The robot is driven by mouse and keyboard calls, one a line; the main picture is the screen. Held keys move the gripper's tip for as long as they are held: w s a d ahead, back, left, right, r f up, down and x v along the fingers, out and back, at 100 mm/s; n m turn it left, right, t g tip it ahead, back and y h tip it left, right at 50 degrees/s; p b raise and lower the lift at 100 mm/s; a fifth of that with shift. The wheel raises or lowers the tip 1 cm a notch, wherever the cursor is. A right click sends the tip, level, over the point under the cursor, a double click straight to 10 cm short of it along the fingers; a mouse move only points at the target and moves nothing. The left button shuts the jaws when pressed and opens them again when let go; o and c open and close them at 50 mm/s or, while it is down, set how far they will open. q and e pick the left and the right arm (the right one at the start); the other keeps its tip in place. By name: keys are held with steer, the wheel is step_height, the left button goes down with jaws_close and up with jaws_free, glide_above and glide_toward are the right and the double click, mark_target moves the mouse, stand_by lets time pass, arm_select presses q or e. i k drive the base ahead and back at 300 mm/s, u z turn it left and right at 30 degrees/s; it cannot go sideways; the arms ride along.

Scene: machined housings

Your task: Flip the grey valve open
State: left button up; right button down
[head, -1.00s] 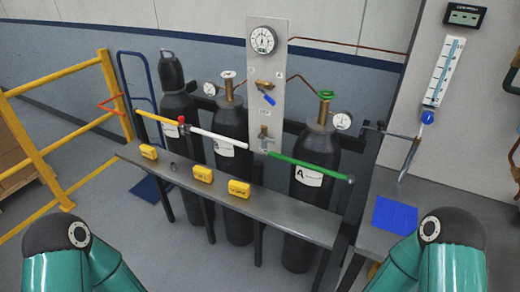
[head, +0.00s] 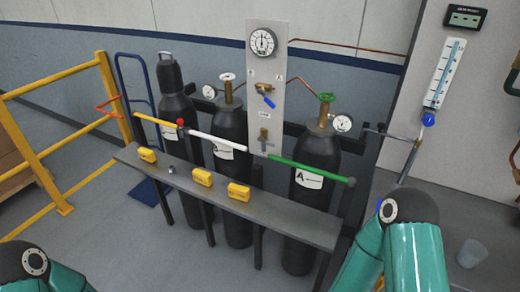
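A small valve with a greyish body and brass-coloured parts (head: 264,137) sits low on the upright grey panel (head: 277,50). It looks like the grey valve, but its handle is too small for me to tell its position. Above it on the same panel is a valve with a blue lever (head: 268,102), tilted down to the right. Only the teal links and dark joints of my two arms show, at the lower left and lower right. Neither gripper is in view.
Several black gas cylinders (head: 230,185) stand behind a long grey bench (head: 285,220) carrying yellow boxes (head: 239,191). A yellow railing (head: 52,190) stands left. A cup (head: 471,253) is at lower right.

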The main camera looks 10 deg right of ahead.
mark_target(271, 144)
steer(key=u, duration=0.05)
steer(key=i, duration=0.9)
steer(key=z, duration=0.2)
